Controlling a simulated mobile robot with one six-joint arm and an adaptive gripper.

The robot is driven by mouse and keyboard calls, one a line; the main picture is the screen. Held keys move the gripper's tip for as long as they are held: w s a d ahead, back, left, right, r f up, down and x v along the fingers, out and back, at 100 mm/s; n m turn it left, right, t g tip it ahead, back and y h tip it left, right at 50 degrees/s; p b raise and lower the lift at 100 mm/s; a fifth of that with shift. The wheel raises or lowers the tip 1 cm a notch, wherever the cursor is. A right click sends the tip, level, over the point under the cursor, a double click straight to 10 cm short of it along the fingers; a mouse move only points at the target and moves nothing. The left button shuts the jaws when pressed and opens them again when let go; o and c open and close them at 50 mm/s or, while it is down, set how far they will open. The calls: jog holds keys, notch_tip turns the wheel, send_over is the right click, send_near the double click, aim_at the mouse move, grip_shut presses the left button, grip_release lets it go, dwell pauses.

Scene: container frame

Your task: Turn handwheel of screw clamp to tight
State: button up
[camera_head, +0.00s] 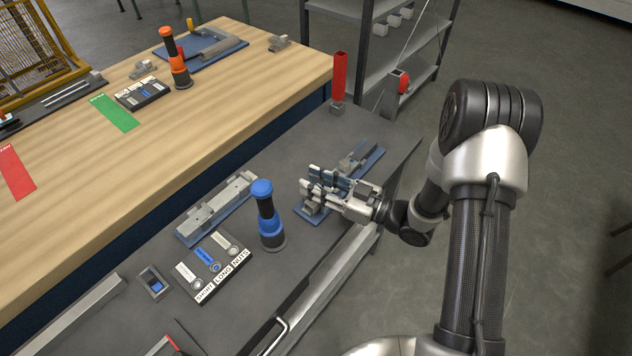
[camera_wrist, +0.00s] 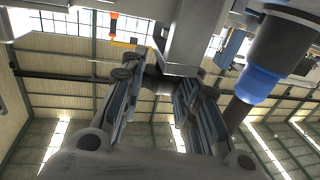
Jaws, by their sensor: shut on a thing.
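The screw clamp (camera_head: 362,158) stands on a blue base plate near the right edge of the dark grey bench, partly hidden behind my gripper. My gripper (camera_head: 314,182) reaches in from the right, its fingers pointing left over the near end of that base. In the wrist view my gripper (camera_wrist: 155,82) is shut on a dark, rounded part between its fingertips, which looks like the handwheel. The fingers cover most of it, so its turn position cannot be told. A grey block (camera_wrist: 196,35) shows just beyond the fingertips.
A blue-and-black cylinder (camera_head: 268,215) stands left of my gripper, also close at right in the wrist view (camera_wrist: 260,85). A grey fixture (camera_head: 215,208), a labelled tray (camera_head: 213,264) and a red upright post (camera_head: 339,78) are on the bench. A wooden table (camera_head: 220,105) lies behind.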

jog(key=shift+t, duration=0.3)
jog(key=m+t+h+b, duration=0.1)
jog(key=m+t+h, duration=0.2)
jog(key=t, duration=0.1)
jog(key=shift+s+a+f+m, duration=0.1)
jog(key=shift+m, duration=0.3)
jog(key=m+t+h, duration=0.2)
jog(key=h, duration=0.1)
jog(key=shift+a+m+t+h+b, duration=0.1)
jog(key=shift+m+t+h+b, duration=0.2)
jog(key=shift+h, duration=0.1)
jog(key=m+t+h, duration=0.1)
jog(key=m+h, duration=0.1)
jog(key=h, duration=0.2)
jog(key=shift+m+t, duration=0.4)
jog(key=shift+m+h, duration=0.6)
jog(key=shift+h, duration=0.3)
jog(key=shift+d+m+t+h, duration=0.25)
jog(key=shift+m+t+h, duration=0.05)
jog(key=shift+h, duration=0.1)
jog(key=o, duration=1.1)
jog(key=shift+y, duration=0.3)
